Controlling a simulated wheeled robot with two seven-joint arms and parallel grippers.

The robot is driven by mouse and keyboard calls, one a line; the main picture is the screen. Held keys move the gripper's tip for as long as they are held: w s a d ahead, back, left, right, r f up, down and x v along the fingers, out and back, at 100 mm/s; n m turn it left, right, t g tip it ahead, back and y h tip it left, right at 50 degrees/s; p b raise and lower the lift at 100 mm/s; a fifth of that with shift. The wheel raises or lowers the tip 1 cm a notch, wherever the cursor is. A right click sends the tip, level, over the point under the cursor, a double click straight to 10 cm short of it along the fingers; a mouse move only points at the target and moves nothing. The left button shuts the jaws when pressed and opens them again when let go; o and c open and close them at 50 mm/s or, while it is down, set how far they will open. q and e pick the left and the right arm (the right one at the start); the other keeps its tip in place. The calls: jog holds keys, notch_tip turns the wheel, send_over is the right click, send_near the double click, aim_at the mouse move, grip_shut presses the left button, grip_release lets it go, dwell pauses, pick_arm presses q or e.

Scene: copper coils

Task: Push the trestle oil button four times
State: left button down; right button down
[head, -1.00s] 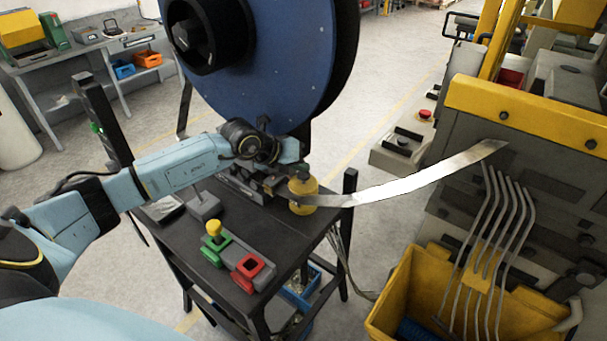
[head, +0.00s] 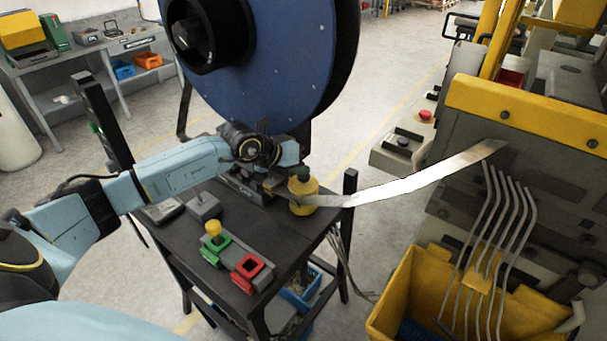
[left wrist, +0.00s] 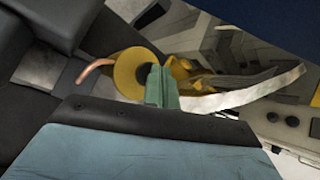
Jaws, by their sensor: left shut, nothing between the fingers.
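A yellow round fitting (head: 304,197) stands on the dark trestle table (head: 285,232), near its back right corner. In the left wrist view the yellow fitting (left wrist: 128,73) has a paler round centre and a copper-coloured pipe beside it. My left gripper (head: 303,173), with green fingers, is shut and empty, right over the fitting's top. Its fingers (left wrist: 160,88) partly cover the fitting in the left wrist view; I cannot tell whether they touch it. A yellow knob on a green box (head: 213,230) stands at the table's front. No label shows which part is the oil button. My right gripper is out of view.
A red box (head: 248,272) sits beside the green one, and a small grey box (head: 203,205) behind them. A large blue reel (head: 265,65) rises behind my arm. A metal strip (head: 420,184) runs right to the machine (head: 530,140).

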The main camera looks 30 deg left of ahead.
aim_at(300, 177)
pick_arm(q)
jog(key=shift+s+f+b, duration=0.1)
jog(key=shift+f+b, duration=0.2)
jog(key=shift+f, duration=0.3)
jog(key=shift+r, duration=0.1)
dwell(0.4)
jog(key=shift+r+p, duration=1.05)
jog(key=shift+r, duration=0.25)
notch_tip(300, 177, up, 3)
jog(key=shift+p, duration=1.1)
jog(key=shift+r, duration=1)
